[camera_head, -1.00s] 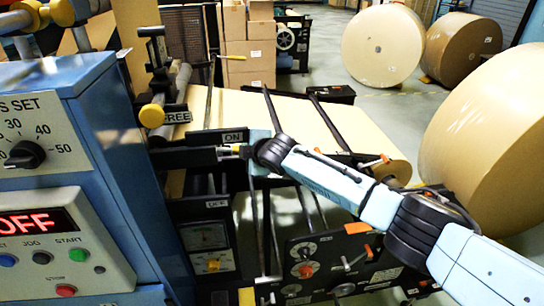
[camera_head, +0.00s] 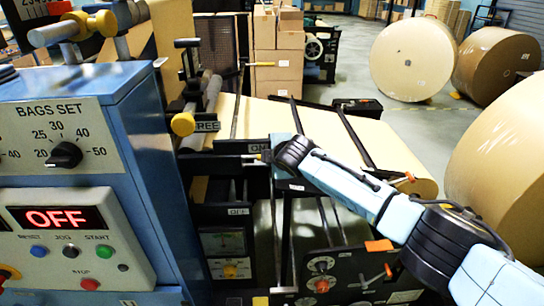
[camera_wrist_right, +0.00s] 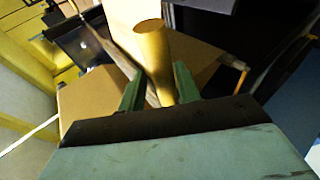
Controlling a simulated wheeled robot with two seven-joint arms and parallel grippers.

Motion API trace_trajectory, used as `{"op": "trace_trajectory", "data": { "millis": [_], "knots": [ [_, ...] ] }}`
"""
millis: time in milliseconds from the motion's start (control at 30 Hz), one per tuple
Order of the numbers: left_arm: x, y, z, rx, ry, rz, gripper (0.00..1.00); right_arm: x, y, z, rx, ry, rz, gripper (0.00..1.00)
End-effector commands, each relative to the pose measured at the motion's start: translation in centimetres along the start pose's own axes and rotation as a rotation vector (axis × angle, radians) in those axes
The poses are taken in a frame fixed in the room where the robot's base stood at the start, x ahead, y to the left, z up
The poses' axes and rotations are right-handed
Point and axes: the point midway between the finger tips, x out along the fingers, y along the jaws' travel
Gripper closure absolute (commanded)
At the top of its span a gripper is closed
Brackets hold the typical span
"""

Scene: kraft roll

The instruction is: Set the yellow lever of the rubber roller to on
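In the right wrist view a yellow lever handle (camera_wrist_right: 152,45) with a rounded end stands between the two green fingers of my right gripper (camera_wrist_right: 158,80). The fingers are apart, with a visible gap beside the handle. In the head view my right arm reaches in from the right, and its wrist is beside the ON label (camera_head: 258,148). The fingers and most of this lever are hidden or too small to tell there. An OFF label (camera_head: 239,211) is lower down on the same frame. My left gripper is not in view.
A blue control cabinet (camera_head: 150,110) with a red OFF display (camera_head: 57,219) stands at the left. A yellow knob (camera_head: 183,124) is beside the FREE label (camera_head: 206,126). Kraft paper web (camera_head: 375,140) runs behind my arm. Large paper rolls (camera_head: 412,58) stand on the floor at the right.

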Motion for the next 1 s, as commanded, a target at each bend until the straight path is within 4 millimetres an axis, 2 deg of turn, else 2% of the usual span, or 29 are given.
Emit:
{"op": "trace_trajectory", "data": {
  "millis": [67, 467, 667, 1000],
  "knots": [
    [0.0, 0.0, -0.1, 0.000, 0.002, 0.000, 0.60, 0.0, -0.1, 0.0, 0.002, 0.000, -0.002, 0.57],
    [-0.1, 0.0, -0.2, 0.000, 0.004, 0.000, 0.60, -0.3, -0.2, 0.0, 0.005, 0.001, -0.005, 0.57],
    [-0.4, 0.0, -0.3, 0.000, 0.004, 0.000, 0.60, -1.9, -0.2, 0.0, 0.005, 0.003, -0.005, 0.57],
    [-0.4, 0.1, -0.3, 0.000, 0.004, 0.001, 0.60, -6.1, -0.2, 0.0, 0.004, 0.003, -0.003, 0.57]
  ]
}}
